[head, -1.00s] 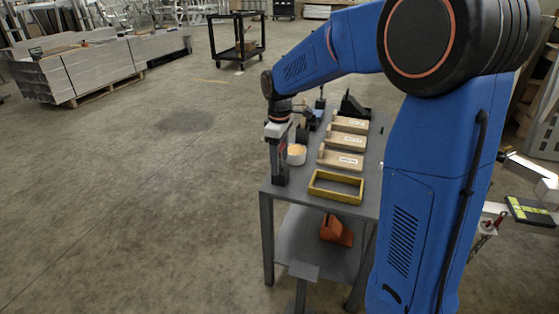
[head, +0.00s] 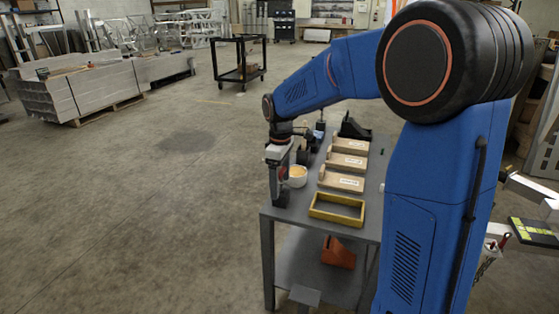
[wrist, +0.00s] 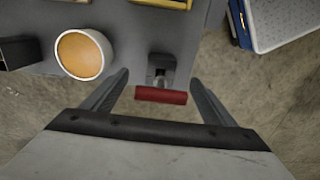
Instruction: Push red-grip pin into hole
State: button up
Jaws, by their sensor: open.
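The red grip (wrist: 161,96) is a short red bar at the end of a small grey metal fitting (wrist: 161,66) by the table edge, in the middle of the wrist view. My gripper (wrist: 159,92) is open, with one finger on each side of the red grip and a gap on both sides. It also shows in the head view (head: 280,190), pointing down at the table's near left corner.
A white cup with orange contents (head: 297,176) stands close beside my gripper on the grey table (head: 292,213). An orange-red object (head: 338,252) is on the lower shelf.

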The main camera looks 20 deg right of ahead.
notch_tip(320, 180, up, 17)
jog(key=shift+w+a+f, duration=0.15)
jog(key=shift+w+a, duration=0.05)
jog(key=shift+a, duration=0.05)
